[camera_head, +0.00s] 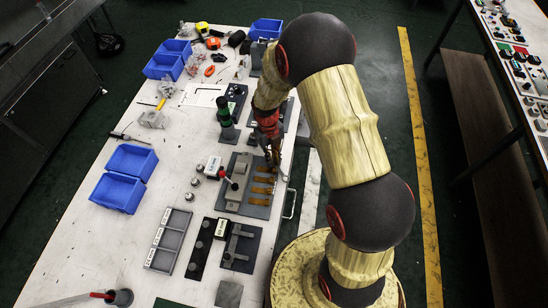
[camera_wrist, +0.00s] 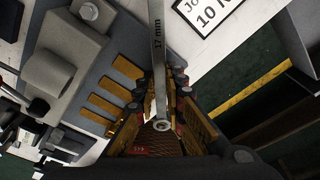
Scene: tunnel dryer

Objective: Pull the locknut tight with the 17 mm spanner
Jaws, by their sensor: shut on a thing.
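My gripper (camera_head: 272,163) is over the right part of a grey fixture plate (camera_head: 256,211) on the bench. In the wrist view, my gripper (camera_wrist: 162,122) is shut on the spanner (camera_wrist: 158,60), a steel bar marked "17 mm". Its ring end lies between the fingers and its shank runs up out of the top of the picture, so the far end is hidden. The plate carries a grey block (camera_head: 238,181), also in the wrist view (camera_wrist: 62,65), with a round bolt-like head (camera_wrist: 88,11) near it. I cannot tell which part is the locknut.
Brass-coloured strips (camera_wrist: 103,108) lie on the plate beside the fingers. A white job card (camera_wrist: 207,12) stands close by. Blue bins (camera_head: 119,192), a green-topped tool (camera_head: 226,120) and a grey tray (camera_head: 169,240) are on the bench.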

